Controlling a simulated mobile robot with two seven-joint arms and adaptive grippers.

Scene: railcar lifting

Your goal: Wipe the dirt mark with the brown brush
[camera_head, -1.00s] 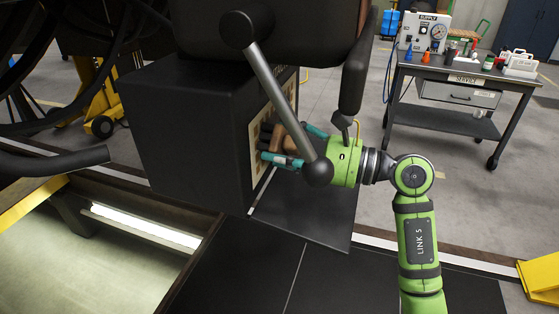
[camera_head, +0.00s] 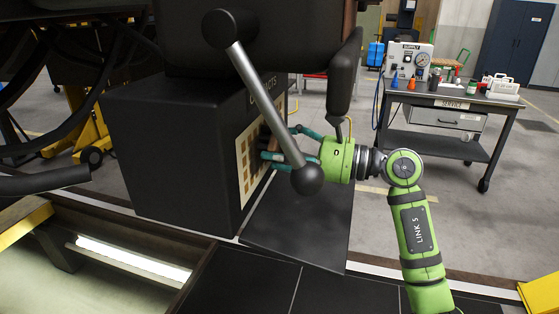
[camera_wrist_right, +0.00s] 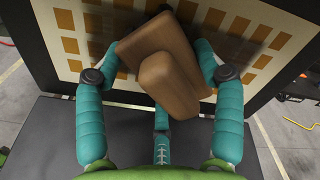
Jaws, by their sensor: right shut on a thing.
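My right gripper (camera_head: 292,146) reaches in to the side of a black box (camera_head: 160,150) that bears a cream panel with tan squares (camera_head: 245,165). In the right wrist view my right gripper (camera_wrist_right: 160,70) has its teal fingers closed around the brown brush (camera_wrist_right: 165,70). The brush is tilted and lies in front of the panel (camera_wrist_right: 255,40); I cannot tell whether it touches. In the head view the brush (camera_head: 275,147) is mostly hidden by the fingers. My left gripper is not in view.
A grey lever with a black knob (camera_head: 308,180) hangs in front of my right gripper in the head view. A dark plate (camera_head: 300,230) lies below. A service cart (camera_head: 450,95) with supplies stands at the right back. A lit pit (camera_head: 130,260) opens at lower left.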

